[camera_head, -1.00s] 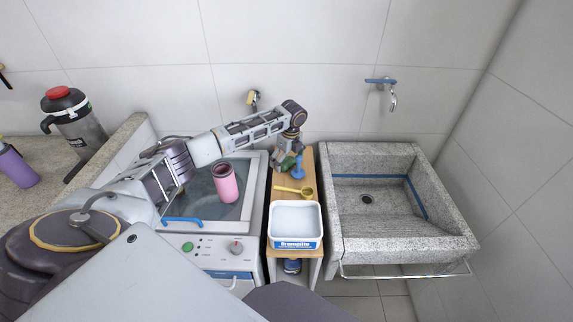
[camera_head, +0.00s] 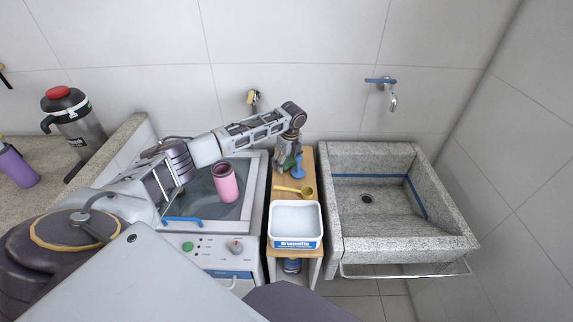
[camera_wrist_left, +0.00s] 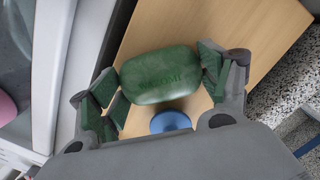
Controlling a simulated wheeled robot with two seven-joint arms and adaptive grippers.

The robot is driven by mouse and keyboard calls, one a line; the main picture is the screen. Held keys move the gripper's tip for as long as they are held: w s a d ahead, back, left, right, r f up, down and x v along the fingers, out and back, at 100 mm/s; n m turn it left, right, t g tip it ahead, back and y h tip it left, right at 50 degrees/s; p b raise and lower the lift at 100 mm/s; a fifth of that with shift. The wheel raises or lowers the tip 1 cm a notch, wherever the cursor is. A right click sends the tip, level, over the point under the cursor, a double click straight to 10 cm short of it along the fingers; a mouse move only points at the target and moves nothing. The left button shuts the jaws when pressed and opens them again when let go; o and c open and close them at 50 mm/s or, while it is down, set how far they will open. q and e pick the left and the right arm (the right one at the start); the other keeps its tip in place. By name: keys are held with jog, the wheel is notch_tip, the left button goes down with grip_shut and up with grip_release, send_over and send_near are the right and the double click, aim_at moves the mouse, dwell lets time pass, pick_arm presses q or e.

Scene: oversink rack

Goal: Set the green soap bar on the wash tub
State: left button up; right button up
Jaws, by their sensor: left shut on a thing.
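The green soap bar (camera_wrist_left: 160,75) is between the two fingers of my left gripper (camera_wrist_left: 158,82) in the left wrist view, with a finger pad against each end. The gripper is shut on it, above the wooden shelf top. In the head view my left gripper (camera_head: 286,162) is at the back of the narrow shelf, and the soap is mostly hidden by the fingers. The wash tub (camera_head: 437,242) is the speckled grey stone basin just right of the shelf. My right gripper is not in view.
A blue item (camera_head: 298,166) stands close beside the gripper; it also shows in the left wrist view (camera_wrist_left: 170,121). A yellow scoop (camera_head: 294,190) and a white box (camera_head: 296,242) are nearer on the wooden shelf (camera_head: 308,178). A pink cup (camera_head: 225,183) is at left. The tub looks empty.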

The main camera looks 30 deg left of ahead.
aim_at(287, 161)
pick_arm(q)
notch_tip(287, 161, up, 10)
dwell(0.9)
dwell(0.7)
